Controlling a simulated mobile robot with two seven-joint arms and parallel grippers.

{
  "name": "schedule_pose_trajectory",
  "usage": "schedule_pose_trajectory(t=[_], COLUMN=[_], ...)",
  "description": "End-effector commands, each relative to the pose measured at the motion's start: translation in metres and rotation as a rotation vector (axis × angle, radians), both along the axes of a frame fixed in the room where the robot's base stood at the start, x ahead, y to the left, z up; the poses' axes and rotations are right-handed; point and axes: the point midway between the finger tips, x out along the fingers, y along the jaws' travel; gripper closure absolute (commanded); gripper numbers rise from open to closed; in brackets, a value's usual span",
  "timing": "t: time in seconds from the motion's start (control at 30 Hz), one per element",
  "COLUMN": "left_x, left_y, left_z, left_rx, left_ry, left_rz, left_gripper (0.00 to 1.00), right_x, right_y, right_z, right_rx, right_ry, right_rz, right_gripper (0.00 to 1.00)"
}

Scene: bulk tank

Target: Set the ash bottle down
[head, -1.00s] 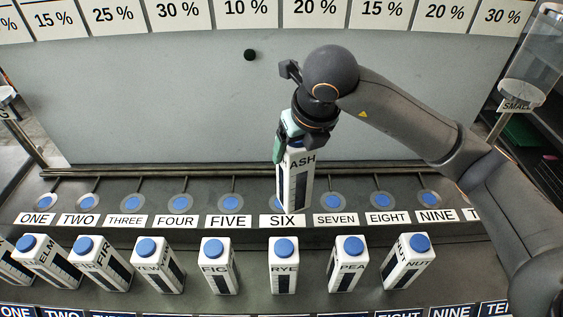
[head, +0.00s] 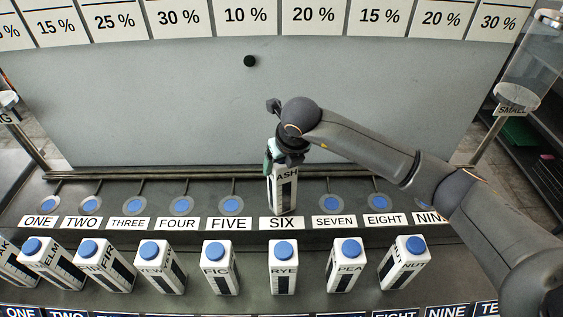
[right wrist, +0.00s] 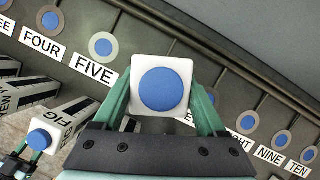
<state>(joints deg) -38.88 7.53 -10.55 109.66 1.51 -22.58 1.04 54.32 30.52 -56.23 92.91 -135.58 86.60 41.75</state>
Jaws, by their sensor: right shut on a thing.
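The ash bottle (head: 284,194), white with a dark side stripe and marked ASH, is upright at the SIX place on the back shelf. My right gripper (head: 283,160) is shut on its upper part. In the right wrist view the bottle's blue cap (right wrist: 164,89) sits between the teal fingers of my right gripper (right wrist: 162,100). The bottle's base is just behind the SIX label (head: 282,223) and hides the blue disc there. I cannot tell whether the base touches the shelf. A teal and dark shape at the lower left of the right wrist view may be my left gripper (right wrist: 14,160); its jaws are unclear.
Blue discs, such as the one at FIVE (head: 231,205) and the one at SEVEN (head: 331,203), lie bare on either side. A front row of bottles includes FIG (head: 219,270), RYE (head: 283,270) and PEA (head: 345,268). A grey panel (head: 150,110) rises behind.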

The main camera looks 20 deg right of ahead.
Motion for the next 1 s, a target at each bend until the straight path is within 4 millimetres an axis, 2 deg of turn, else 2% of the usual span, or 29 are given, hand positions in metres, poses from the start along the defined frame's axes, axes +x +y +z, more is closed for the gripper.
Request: schedule_pose_trajectory(t=[0.17,0.2,0.4,0.77,0.87,1.0], left_x=[0.000,0.000,0.000,0.000,0.001,0.001], left_y=[0.000,0.000,0.000,0.000,0.000,0.000], left_z=[-0.003,-0.002,-0.002,0.000,-0.001,-0.003], left_rx=[0.000,0.000,0.000,0.000,0.000,0.000], left_ry=[-0.001,-0.001,-0.001,-0.002,-0.002,-0.002], left_rz=[0.000,0.000,0.000,0.000,0.000,0.000], left_gripper=[0.50,0.50,0.50,0.50,0.50,0.50], right_x=[0.000,0.000,0.000,-0.001,-0.007,-0.018], right_y=[0.000,0.000,0.000,0.000,0.000,-0.002], right_z=[-0.003,-0.002,-0.001,0.005,0.019,0.047], right_rx=[0.000,0.000,0.000,0.000,0.000,0.001], right_ry=[0.000,0.000,0.000,-0.002,-0.003,-0.006], right_rz=[0.000,0.000,0.000,0.000,0.002,0.001], right_gripper=[1.00,0.22,0.00,0.00,0.00,0.00])
